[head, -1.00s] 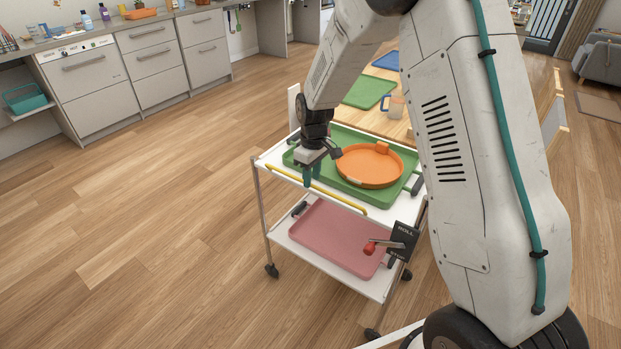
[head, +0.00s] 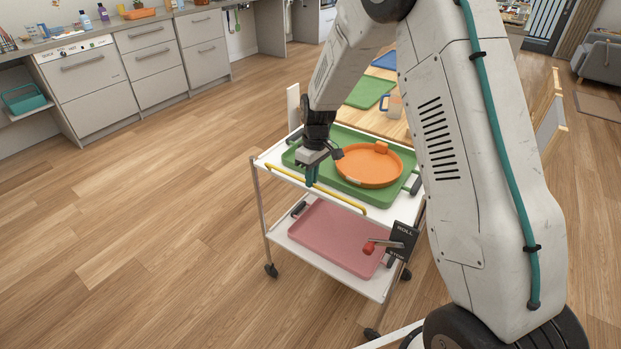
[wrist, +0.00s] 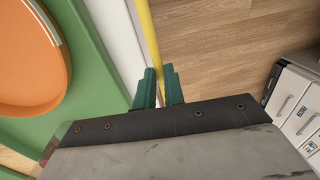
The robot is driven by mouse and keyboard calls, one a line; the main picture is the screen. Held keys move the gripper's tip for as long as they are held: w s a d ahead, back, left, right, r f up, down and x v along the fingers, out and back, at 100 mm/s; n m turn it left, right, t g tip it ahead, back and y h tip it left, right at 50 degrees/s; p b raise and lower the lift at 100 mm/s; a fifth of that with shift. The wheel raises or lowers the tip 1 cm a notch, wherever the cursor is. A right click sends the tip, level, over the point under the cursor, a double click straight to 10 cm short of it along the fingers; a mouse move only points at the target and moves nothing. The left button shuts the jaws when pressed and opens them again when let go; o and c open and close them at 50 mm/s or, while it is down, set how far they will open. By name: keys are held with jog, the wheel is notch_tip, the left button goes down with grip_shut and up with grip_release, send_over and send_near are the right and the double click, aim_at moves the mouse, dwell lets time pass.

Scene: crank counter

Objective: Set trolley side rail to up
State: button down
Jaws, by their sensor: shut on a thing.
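The trolley (head: 278,167) is a white two-shelf cart. Its side rail is a yellow bar (head: 340,198) along the near long edge of the top shelf, at about the height of that shelf's edge. My gripper (head: 312,178) points down at the rail, left of its middle, with teal fingers. In the wrist view the yellow rail (wrist: 148,40) runs down between the two teal fingertips (wrist: 160,80), and the fingers are shut on it. The part of the rail between the fingers is partly hidden.
A green tray (head: 345,135) with an orange round tray (head: 360,167) fills the top shelf beside my gripper. A pink tray (head: 325,235) lies on the lower shelf. A black roll/stop plate with a red-knobbed lever (head: 370,248) is at the near right corner. Floor left of the trolley is clear.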

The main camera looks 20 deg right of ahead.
jog(key=d+g+y, duration=0.1)
jog(key=w+d+g+y, duration=0.1)
jog(key=shift+w+y, duration=0.2)
jog(key=shift+y, duration=0.1)
jog(key=shift+w+d+f+g+y, duration=0.15)
jog(key=shift+w+d+g+y, duration=0.4)
jog(key=shift+y, duration=0.35)
jog(key=shift+s+a, duration=0.1)
jog(key=shift+s, duration=0.05)
jog(key=c, duration=1.5)
grip_release()
jog(key=v, duration=0.7)
jog(key=shift+d+r, duration=0.25)
jog(key=shift+r, duration=0.05)
